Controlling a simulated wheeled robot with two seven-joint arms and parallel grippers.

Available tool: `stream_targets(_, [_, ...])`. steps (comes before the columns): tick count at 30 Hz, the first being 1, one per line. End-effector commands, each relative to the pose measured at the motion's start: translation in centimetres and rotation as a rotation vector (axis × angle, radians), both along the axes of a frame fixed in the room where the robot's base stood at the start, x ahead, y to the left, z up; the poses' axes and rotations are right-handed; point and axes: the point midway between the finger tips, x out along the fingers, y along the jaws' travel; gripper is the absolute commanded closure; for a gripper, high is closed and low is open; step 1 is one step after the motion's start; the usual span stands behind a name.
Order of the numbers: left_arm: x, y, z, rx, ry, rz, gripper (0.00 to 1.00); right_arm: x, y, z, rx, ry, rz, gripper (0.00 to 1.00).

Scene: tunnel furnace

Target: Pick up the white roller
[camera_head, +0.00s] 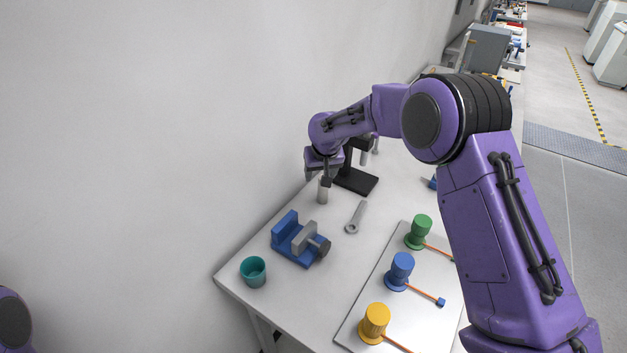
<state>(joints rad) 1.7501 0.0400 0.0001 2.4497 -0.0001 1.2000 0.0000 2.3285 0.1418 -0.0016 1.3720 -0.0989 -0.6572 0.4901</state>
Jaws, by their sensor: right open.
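The white roller appears to be the small pale upright cylinder (322,193) on the white table, near the wall. My right gripper (325,181) points down directly over it, with its dark fingers at the roller's upper end. The gripper is open. The fingers hide the roller's top, and I cannot tell whether they touch it. My left gripper is out of view; only a purple part of my left arm shows at the lower left edge.
A blue vise (296,243) and teal cup (253,271) are nearer. A tray (358,303) holds green (420,230), blue (400,270) and yellow (375,322) pieces. The wall is close left.

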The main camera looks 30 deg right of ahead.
Motion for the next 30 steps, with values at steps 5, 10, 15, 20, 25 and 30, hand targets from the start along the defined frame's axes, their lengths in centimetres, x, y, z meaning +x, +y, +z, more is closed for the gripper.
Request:
stream_targets(5, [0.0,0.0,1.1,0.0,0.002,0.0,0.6,1.0,-1.0,-3.0,0.001,0.005,-0.011,0.37])
stream_targets(10, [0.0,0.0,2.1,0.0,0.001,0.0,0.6,1.9,-1.6,-5.0,0.002,0.011,-0.013,0.37])
stream_targets(15, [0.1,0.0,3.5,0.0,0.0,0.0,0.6,3.1,-2.1,-7.8,0.001,0.011,-0.009,0.37])
stream_targets(20, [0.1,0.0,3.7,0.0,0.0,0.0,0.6,3.6,-2.2,-9.1,0.0,0.009,-0.008,0.37])
stream_targets(25, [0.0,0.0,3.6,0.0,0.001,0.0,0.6,3.6,-2.2,-9.2,0.0,0.008,-0.008,0.37])
stream_targets(30, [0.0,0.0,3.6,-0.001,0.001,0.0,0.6,3.6,-2.2,-9.2,0.001,0.008,-0.008,0.86])
